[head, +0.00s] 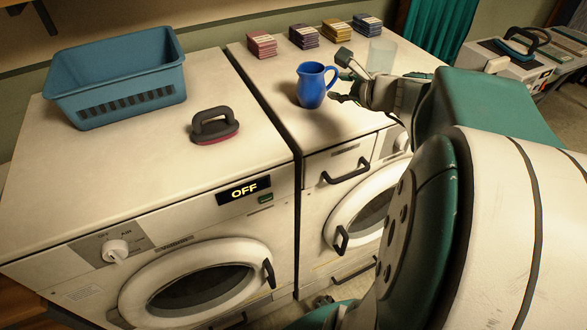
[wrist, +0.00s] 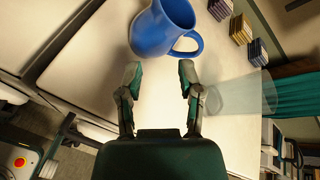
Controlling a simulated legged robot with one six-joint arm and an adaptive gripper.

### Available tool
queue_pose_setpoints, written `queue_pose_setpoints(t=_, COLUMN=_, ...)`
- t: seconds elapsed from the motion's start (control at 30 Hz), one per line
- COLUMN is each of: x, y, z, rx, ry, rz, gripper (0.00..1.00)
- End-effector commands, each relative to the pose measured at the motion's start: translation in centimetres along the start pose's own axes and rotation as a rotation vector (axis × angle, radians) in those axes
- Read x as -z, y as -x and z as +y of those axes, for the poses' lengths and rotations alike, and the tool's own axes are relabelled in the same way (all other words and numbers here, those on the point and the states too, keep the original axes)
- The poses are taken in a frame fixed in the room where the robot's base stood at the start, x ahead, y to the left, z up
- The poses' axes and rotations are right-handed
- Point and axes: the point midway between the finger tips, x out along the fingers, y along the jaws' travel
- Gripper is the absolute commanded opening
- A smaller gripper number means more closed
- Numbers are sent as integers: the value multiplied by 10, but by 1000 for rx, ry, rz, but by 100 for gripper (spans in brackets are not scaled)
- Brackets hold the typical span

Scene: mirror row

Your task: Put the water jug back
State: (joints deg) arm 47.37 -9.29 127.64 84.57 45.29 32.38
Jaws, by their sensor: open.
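The blue water jug (head: 312,86) stands upright on top of the right-hand washing machine, near its left front part. In the wrist view the jug (wrist: 162,28) lies just beyond the fingertips, with its handle turned to the right. My gripper (head: 343,77) is right beside the jug in the head view. In the wrist view my gripper (wrist: 157,80) is open, with bare white machine top between its fingers. The jug is not between them.
A clear cup (head: 381,54) stands behind my gripper; it also shows beside the right finger (wrist: 240,95). Several coloured stacks (head: 303,36) line the back. A teal basket (head: 118,78) and a dark-handled brush (head: 214,126) rest on the left machine (head: 150,170).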

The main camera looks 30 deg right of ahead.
Motion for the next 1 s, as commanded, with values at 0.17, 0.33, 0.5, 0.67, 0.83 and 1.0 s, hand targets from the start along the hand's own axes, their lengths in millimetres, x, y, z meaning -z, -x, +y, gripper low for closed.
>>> queue_pose_setpoints(t=0.17, x=-61, y=6, z=96, rx=-287, ry=525, rz=-56, gripper=48)
queue_pose_setpoints(t=0.33, x=-84, y=34, z=172, rx=-512, ry=1050, rz=-125, gripper=48)
queue_pose_setpoints(t=0.5, x=-82, y=70, z=222, rx=-683, ry=1585, rz=-199, gripper=48)
queue_pose_setpoints(t=0.67, x=-72, y=98, z=242, rx=-781, ry=2031, rz=-244, gripper=48)
queue_pose_setpoints(t=0.83, x=-65, y=111, z=246, rx=-821, ry=2272, rz=-252, gripper=48)
queue_pose_setpoints(t=1.0, x=-63, y=112, z=245, rx=-828, ry=2301, rz=-250, gripper=48)
